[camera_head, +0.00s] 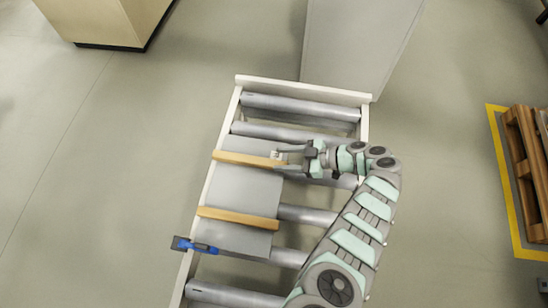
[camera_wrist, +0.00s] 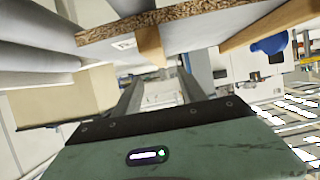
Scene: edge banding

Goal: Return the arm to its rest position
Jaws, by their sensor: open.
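My gripper (camera_head: 281,158) reaches in from the right over the roller conveyor (camera_head: 303,85). It is open, with its two fingers apart at the right edge of a grey panel (camera_head: 240,187). A small white label lies on the panel near the fingertips. In the wrist view the fingers (camera_wrist: 164,80) point toward the panel's raw chipboard edge (camera_wrist: 165,20), with nothing clearly held between them. I cannot tell whether the fingers touch the panel. My arm bends from the bottom of the head view up to the gripper.
Two wooden strips (camera_head: 238,217) lie across the panel. A blue-handled tool (camera_head: 194,246) sits at the conveyor's left side. A grey cabinet (camera_head: 359,42) stands behind, a wooden box (camera_head: 104,20) at upper left, a pallet (camera_head: 527,160) at right. Open floor lies left and right.

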